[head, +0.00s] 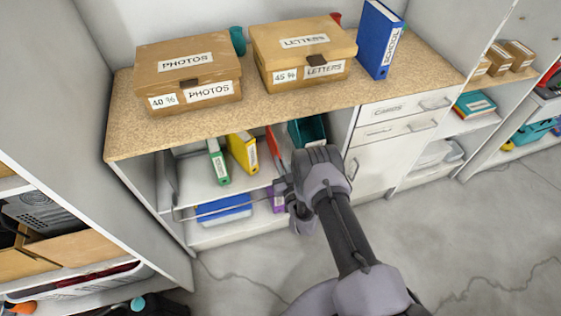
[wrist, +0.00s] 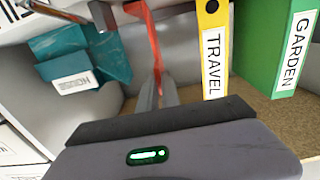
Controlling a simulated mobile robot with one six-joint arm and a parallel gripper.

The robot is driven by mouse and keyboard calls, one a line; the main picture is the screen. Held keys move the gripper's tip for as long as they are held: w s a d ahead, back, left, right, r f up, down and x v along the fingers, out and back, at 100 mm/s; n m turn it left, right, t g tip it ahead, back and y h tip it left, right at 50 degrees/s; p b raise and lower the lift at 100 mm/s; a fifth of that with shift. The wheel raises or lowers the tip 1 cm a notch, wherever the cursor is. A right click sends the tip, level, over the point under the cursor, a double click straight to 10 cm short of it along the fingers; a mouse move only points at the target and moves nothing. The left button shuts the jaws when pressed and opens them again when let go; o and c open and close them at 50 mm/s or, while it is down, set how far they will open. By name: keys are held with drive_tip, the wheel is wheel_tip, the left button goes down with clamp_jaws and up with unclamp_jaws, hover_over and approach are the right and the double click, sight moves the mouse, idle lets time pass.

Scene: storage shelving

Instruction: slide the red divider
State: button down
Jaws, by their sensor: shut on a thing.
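The red divider (wrist: 150,45) is a thin upright red panel in the wrist view, between a yellow binder and a teal box. In the head view its red edge (head: 272,145) shows on the open shelf, partly hidden by my arm. My gripper (wrist: 159,90) has its two grey fingers closed on the red divider's edge. In the head view my gripper (head: 284,187) is at the shelf front, its fingertips mostly hidden.
A yellow TRAVEL binder (wrist: 212,50) and a green GARDEN binder (wrist: 277,45) stand on one side, a teal box (wrist: 72,62) on the other. Blue (head: 223,208) and purple (head: 277,198) items sit below. PHOTOS (head: 170,62) and LETTERS (head: 330,45) boxes stand on top.

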idle(0.4)
drive_tip(key=s+a, duration=0.2)
drive_tip(key=a, duration=0.6)
drive_tip(key=s+a+p, duration=0.1)
drive_tip(key=s+a, duration=0.2)
drive_tip(key=a, duration=0.5)
drive_tip(key=shift+a+p, duration=0.3)
drive_tip(key=c, duration=1.6)
unclamp_jaws()
drive_tip(key=shift+o, duration=0.2)
drive_tip(key=p+v, duration=0.8)
drive_tip(key=v, duration=0.9)
